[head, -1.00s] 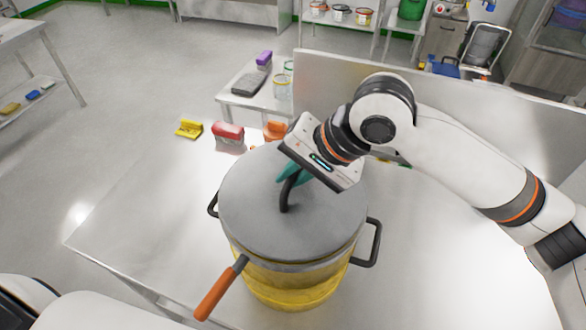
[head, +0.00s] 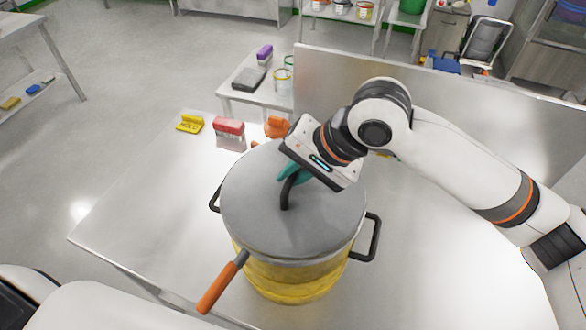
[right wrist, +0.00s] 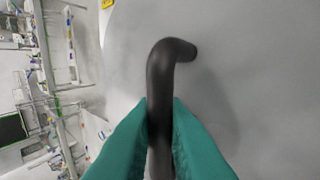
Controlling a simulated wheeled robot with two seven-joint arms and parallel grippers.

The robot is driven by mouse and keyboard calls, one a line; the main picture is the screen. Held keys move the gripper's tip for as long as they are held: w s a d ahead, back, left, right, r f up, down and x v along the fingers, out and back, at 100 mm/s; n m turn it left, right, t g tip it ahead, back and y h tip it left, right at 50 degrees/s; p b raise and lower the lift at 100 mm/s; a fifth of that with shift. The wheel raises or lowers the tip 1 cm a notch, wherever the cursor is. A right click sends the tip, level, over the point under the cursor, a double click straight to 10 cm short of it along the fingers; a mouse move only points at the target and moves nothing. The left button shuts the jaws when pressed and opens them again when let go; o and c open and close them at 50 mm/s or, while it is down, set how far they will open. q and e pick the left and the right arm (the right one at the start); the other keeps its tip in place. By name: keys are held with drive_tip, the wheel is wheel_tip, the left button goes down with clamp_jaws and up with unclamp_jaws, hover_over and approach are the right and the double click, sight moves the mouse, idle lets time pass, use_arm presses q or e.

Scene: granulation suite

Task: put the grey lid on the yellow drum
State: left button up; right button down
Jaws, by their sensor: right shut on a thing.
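The round grey lid (head: 258,215) with a black bent handle (head: 287,192) sits over the top of the yellow drum (head: 290,282). The drum has black side handles and stands on the metal table. My right gripper (head: 292,175) is shut on the lid's handle; in the right wrist view its green fingers (right wrist: 160,130) pinch the black handle (right wrist: 165,85) from both sides. The lid covers the drum's opening, and I cannot tell whether it rests fully on the rim. My left gripper is not in view.
An orange-handled tool (head: 220,285) lies against the drum's front left. A yellow item (head: 190,124), a red-topped brush (head: 229,133) and an orange item (head: 277,127) are behind the drum. A metal panel (head: 430,110) stands at the back. The table's left part is clear.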

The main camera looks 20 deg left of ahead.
drive_tip(key=shift+f+p, duration=0.3)
drive_tip(key=shift+p, duration=0.1)
idle(0.3)
drive_tip(key=c, duration=1.4)
unclamp_jaws()
drive_tip(key=shift+f, duration=0.1)
drive_tip(key=shift+d+r, duration=0.15)
drive_tip(key=shift+r, duration=0.05)
drive_tip(key=b+v, duration=0.2)
drive_tip(key=v, duration=0.9)
drive_tip(key=shift+r+b, duration=0.35)
drive_tip(key=shift+r, duration=0.1)
